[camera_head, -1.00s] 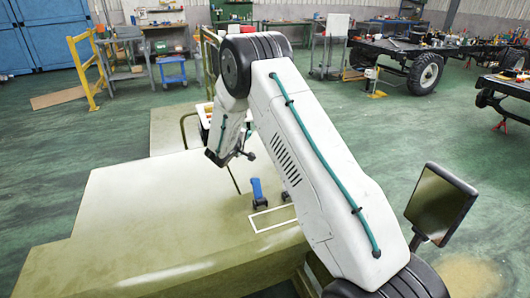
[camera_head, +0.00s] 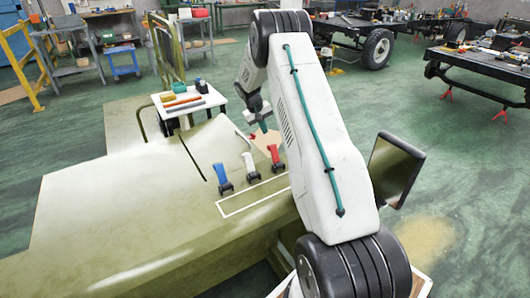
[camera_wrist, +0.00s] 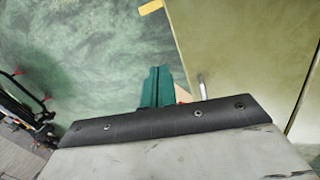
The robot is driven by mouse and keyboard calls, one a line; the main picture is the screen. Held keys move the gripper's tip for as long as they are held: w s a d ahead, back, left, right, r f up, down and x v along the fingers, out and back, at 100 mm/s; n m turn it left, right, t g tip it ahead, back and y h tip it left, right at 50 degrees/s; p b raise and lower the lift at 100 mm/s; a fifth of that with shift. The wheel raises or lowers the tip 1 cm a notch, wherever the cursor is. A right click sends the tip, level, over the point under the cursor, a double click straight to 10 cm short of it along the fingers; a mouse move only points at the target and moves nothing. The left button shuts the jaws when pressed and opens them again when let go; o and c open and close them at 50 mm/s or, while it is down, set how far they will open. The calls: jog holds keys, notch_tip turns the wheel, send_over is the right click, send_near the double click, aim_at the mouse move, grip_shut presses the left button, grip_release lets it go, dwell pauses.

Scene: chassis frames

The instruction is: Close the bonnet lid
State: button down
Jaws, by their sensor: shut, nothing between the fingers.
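A large olive vehicle body with its bonnet lid (camera_head: 120,190) fills the lower left of the head view. A dark straight line crosses the panel near its far end; whether it is a seam or a gap I cannot tell. In the wrist view the olive panel (camera_wrist: 235,45) lies to the right, with a thin metal rod (camera_wrist: 202,88) near its edge. My gripper (camera_head: 264,126) hangs near the panel's far right edge. Its teal fingers (camera_wrist: 160,70) are together and empty, apparently over the floor beside the panel. Contact with the lid is not visible.
Blue (camera_head: 223,178), white (camera_head: 250,167) and red (camera_head: 276,158) handled items stand on the panel beside a white outlined rectangle (camera_head: 255,196). A small white table (camera_head: 190,101) with tools stands behind. A dark mirror-like panel (camera_head: 395,170) is at right.

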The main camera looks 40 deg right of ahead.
jog(key=shift+n+t+y, duration=0.3)
jog(key=shift+n+y, duration=0.1)
jog(key=shift+n, duration=0.5)
jog(key=x, duration=0.4)
jog(key=w+a+x, duration=0.1)
jog(key=x, duration=0.8)
jog(key=shift+w+a+f, duration=0.25)
jog(key=shift+f, duration=0.35)
